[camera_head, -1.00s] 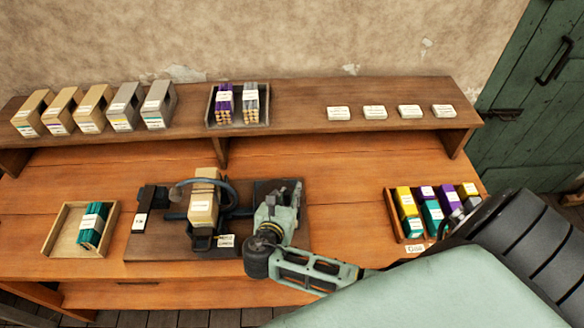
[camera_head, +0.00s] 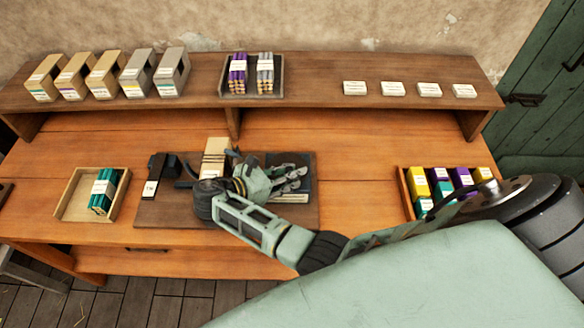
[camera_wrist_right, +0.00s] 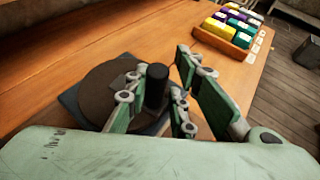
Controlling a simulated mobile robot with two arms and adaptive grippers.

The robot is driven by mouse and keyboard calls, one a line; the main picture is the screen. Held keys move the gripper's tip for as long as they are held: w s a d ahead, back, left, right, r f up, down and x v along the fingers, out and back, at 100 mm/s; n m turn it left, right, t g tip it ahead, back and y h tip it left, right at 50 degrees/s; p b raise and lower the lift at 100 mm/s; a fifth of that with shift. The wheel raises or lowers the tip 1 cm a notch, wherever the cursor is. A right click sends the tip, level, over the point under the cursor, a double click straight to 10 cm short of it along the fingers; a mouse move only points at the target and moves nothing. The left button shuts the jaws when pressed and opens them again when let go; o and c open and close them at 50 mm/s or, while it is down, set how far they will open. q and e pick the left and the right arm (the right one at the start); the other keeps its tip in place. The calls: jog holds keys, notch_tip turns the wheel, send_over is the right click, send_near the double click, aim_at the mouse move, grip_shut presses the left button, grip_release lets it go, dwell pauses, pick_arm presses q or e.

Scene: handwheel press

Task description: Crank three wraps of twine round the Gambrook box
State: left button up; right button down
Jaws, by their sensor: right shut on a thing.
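A tan box (camera_head: 214,158) with a white label stands in the machine on a dark board (camera_head: 160,212); its lower part is hidden behind my right arm. My right gripper (camera_head: 290,178) is at the right of the board. In the right wrist view its fingers (camera_wrist_right: 155,98) are closed around a black upright crank handle (camera_wrist_right: 156,80), which rises from a round brown disc (camera_wrist_right: 100,95). The machine's ring is mostly hidden. My left gripper is not in view.
A wooden tray (camera_head: 73,208) of teal bundles lies left of the board. A tray (camera_head: 404,190) of coloured packs stands at the right. The back shelf (camera_head: 310,92) carries several boxes, a tray of purple and grey bundles, and white cards. The bench between board and right tray is clear.

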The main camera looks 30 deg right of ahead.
jog(key=shift+w+r, duration=0.3)
jog(key=shift+w, duration=0.1)
jog(key=c, duration=1.7)
grip_release()
jog(key=shift+o, duration=0.2)
jog(key=shift+f, duration=0.2)
jog(key=shift+s, duration=0.15)
notch_tip(320, 180, up, 10)
jog(key=shift+f, duration=0.1)
